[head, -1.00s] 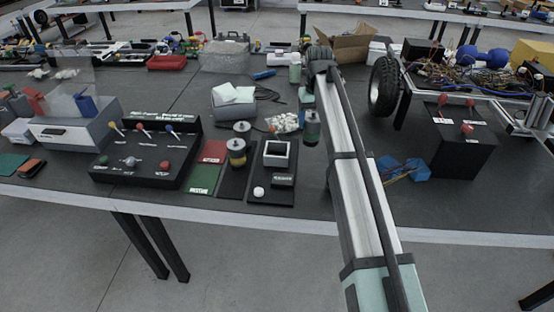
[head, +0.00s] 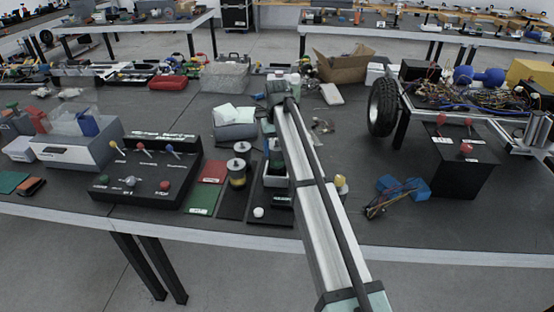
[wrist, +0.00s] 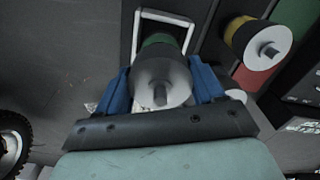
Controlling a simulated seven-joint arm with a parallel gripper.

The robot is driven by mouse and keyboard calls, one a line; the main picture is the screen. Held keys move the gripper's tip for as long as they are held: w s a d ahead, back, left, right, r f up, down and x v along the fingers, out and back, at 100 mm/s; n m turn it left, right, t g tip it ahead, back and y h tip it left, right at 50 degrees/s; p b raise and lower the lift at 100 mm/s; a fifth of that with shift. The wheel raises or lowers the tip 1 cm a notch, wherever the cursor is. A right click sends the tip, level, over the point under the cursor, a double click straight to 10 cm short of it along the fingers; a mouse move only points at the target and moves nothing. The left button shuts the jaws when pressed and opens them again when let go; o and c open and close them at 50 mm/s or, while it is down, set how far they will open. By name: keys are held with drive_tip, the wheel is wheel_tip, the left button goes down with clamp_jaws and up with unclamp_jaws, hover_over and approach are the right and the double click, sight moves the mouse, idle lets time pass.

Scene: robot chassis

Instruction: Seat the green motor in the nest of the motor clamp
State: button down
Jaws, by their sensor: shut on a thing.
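The green motor (wrist: 160,78), a silver cylinder with a green band and a short shaft, is held between the blue fingers of my gripper (wrist: 163,88). In the head view the motor (head: 277,160) hangs upright at the motor clamp, partly hidden by my arm. The clamp's black base (head: 279,215) carries a white square nest (head: 270,181); the nest's white rim (wrist: 165,13) shows beyond the motor in the wrist view. The motor overlaps the nest in both views; I cannot tell whether its lower end is above the nest or inside it.
A yellow-banded motor (head: 237,172) stands on a black pad just left of the clamp. Red (head: 213,171) and green (head: 203,199) pads and a black lever panel (head: 145,180) lie further left. Blue blocks (head: 405,187) are to the right. A white knob (head: 258,212) sits on the clamp base.

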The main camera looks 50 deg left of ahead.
sight(277, 157)
drive_tip(key=shift+f, duration=2.35)
drive_tip(key=shift+c, duration=0.7)
unclamp_jaws()
drive_tip(key=shift+f, duration=0.15)
wheel_tip(277, 157, up, 12)
drive_tip(key=shift+r, duration=0.15)
